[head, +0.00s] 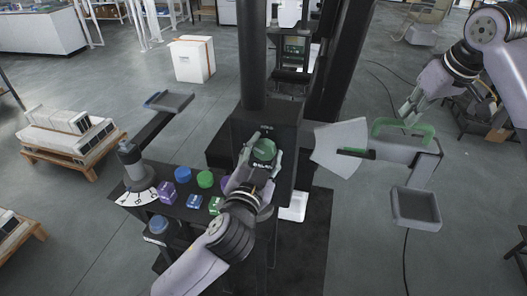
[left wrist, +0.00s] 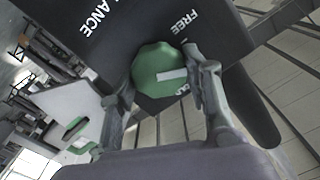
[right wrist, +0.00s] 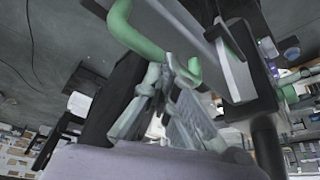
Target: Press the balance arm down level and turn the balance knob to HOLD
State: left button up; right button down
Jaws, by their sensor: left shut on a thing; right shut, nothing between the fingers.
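The green balance knob (head: 264,151) sits on the dark column box. My left gripper (head: 263,157) has its fingers on either side of the knob and is shut on it. In the left wrist view, the knob (left wrist: 156,66) has a white pointer mark, with FREE and BALANCE lettering beside it; another label is partly hidden. The grey balance arm (head: 423,160) extends right of the column with a green handle (head: 420,128). My right gripper (head: 408,113) is shut and empty at the handle. In the right wrist view, its fingertips are close to the green bar (right wrist: 122,22); contact is unclear.
A white fan-shaped scale (head: 341,147) stands between column and arm. A grey pan (head: 416,208) is at the arm's lower right.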

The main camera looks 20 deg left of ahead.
pick_arm(q)
jog(key=m, duration=0.6)
jog(key=shift+d+f, duration=0.1)
pick_arm(e)
jog(key=shift+f, duration=0.1)
pick_arm(q)
jog(key=m, duration=0.6)
jog(key=shift+f, duration=0.15)
dwell(0.4)
jog(key=o, duration=1.1)
jog(key=shift+o, duration=0.2)
jog(key=shift+s, duration=0.1)
jog(key=s, duration=1.2)
